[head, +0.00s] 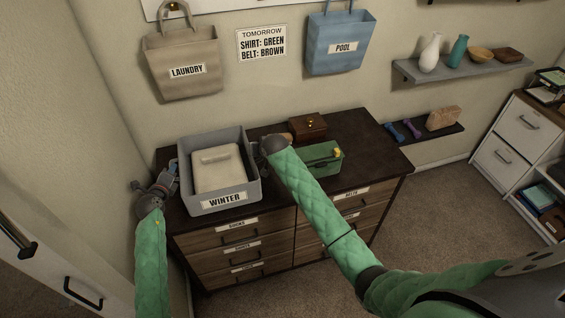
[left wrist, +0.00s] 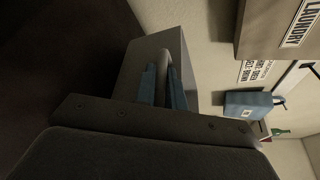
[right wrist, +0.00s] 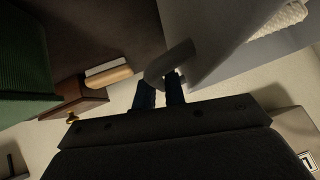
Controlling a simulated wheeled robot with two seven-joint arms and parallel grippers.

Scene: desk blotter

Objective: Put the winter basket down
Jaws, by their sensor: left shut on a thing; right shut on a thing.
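The winter basket (head: 225,201) is a grey open bin with a "WINTER" label on its front. In the head view it is at the left end of the dark dresser top (head: 366,150), level, with a folded cream item (head: 217,172) inside. I cannot tell whether its bottom touches the top. My left gripper (head: 173,176) is at its left side; the left wrist view shows the fingers (left wrist: 163,88) shut on its handle. My right gripper (head: 264,146) is at its right side, partly hidden by my arm; the right wrist view shows the fingers (right wrist: 160,92) shut on the other handle.
A green bin (head: 322,164) and a brown wooden box (head: 308,126) stand on the dresser to the right of the basket. The right end of the top is bare. Laundry (head: 183,62) and pool (head: 340,42) bags hang on the wall behind.

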